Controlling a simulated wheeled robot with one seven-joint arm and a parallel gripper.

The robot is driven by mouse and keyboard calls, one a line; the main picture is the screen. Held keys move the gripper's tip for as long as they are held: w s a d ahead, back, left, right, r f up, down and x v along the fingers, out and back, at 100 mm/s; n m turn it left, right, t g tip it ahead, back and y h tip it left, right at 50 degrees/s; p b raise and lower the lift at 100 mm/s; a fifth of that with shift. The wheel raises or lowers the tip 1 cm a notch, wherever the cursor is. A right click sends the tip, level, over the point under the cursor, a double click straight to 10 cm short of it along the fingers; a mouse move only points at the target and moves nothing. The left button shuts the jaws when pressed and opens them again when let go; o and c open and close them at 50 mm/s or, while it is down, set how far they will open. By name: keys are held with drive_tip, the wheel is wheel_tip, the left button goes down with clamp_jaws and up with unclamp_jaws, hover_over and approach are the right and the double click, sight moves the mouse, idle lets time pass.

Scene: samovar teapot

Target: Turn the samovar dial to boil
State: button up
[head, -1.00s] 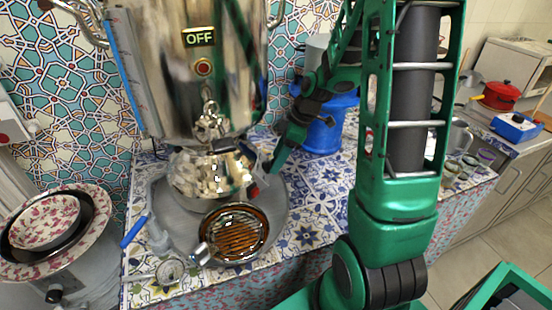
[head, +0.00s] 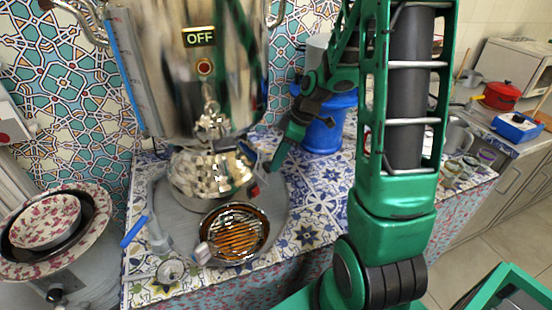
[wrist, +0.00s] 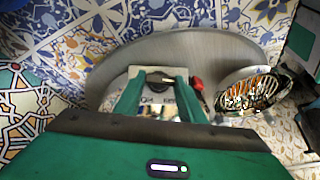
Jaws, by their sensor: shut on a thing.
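The samovar (head: 225,75) is a tall, shiny metal body at the upper left of the head view. Its black display (head: 199,37) reads OFF, above a round red button or light (head: 204,68). Its reflective base (head: 205,178) stands on a grey round tray (head: 174,213). My gripper (head: 246,152) is at the right side of the base. In the wrist view my green fingers (wrist: 160,84) are close around a small dark part on a light panel with lettering, apparently the dial. The fingers hide most of it, so its pointer and setting cannot be read.
A glass bowl with an orange grid-like look (head: 234,232) sits at the tray's front. A blue container (head: 322,132) stands behind my arm. A blue-handled tool (head: 134,231) and a small round dish (head: 171,271) lie left. Patterned bowls (head: 45,222) are at far left.

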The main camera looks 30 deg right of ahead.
drive_tip(key=m, duration=0.1)
drive_tip(key=m+g+y, duration=0.1)
drive_tip(key=m+y, duration=0.1)
drive_tip(key=m, duration=0.1)
drive_tip(key=shift+w+d+g, duration=0.3)
drive_tip(key=shift+d, duration=0.05)
drive_tip(key=shift+w+d+f+m+g+y, duration=0.1)
drive_tip(key=shift+m+g+y, duration=0.1)
drive_tip(key=shift+m+y, duration=0.5)
drive_tip(key=shift+d+f+m+g+y, duration=0.1)
drive_tip(key=shift+m+g+y, duration=0.15)
drive_tip(key=shift+m, duration=0.85)
drive_tip(key=shift+r, duration=0.1)
drive_tip(key=o, duration=1)
drive_tip(key=shift+o, duration=0.2)
drive_tip(key=shift+a, duration=0.1)
